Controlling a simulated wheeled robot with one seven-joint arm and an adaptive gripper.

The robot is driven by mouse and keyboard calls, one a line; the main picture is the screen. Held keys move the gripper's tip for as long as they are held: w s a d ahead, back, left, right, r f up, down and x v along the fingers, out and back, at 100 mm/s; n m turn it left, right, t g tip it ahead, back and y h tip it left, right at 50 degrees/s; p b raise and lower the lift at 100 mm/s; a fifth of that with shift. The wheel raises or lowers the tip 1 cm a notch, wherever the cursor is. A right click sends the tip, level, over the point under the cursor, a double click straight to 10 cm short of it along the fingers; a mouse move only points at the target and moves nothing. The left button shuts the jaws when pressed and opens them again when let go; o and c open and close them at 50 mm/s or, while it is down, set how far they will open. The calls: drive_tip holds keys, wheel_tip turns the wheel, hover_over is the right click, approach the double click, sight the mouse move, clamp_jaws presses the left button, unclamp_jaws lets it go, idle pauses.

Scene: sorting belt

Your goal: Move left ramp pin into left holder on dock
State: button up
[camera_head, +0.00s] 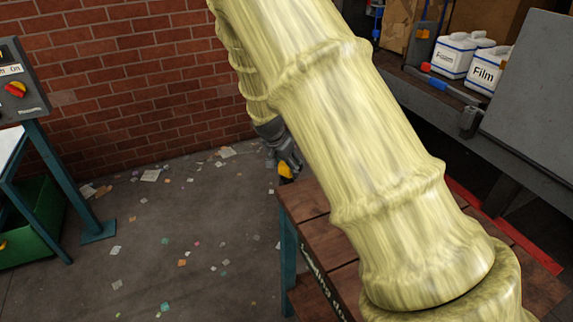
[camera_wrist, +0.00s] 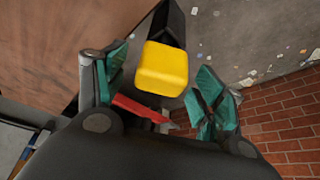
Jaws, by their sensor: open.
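A yellow block-like head (camera_wrist: 165,68) shows between the teal finger pads of my gripper (camera_wrist: 163,80) in the wrist view. The pads stand apart, with a gap on each side of it. A dark bar runs behind the yellow head. I cannot tell for sure that this is the left ramp pin. In the head view my gripper (camera_head: 284,152) is small and partly hidden by my arm, with the yellow piece (camera_head: 286,170) just below it, by the wooden table's corner. I cannot make out the dock or the left holder.
A wooden-topped table (camera_head: 305,203) with teal legs stands partly behind my arm. A red strip (camera_wrist: 140,108) lies below the yellow head in the wrist view. A brick wall (camera_head: 120,90) is behind. A control panel (camera_head: 20,85) and green bin (camera_head: 35,225) stand left. The littered floor between is open.

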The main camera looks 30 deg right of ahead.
drive_tip(key=v, duration=1.2)
drive_tip(key=shift+s, duration=0.1)
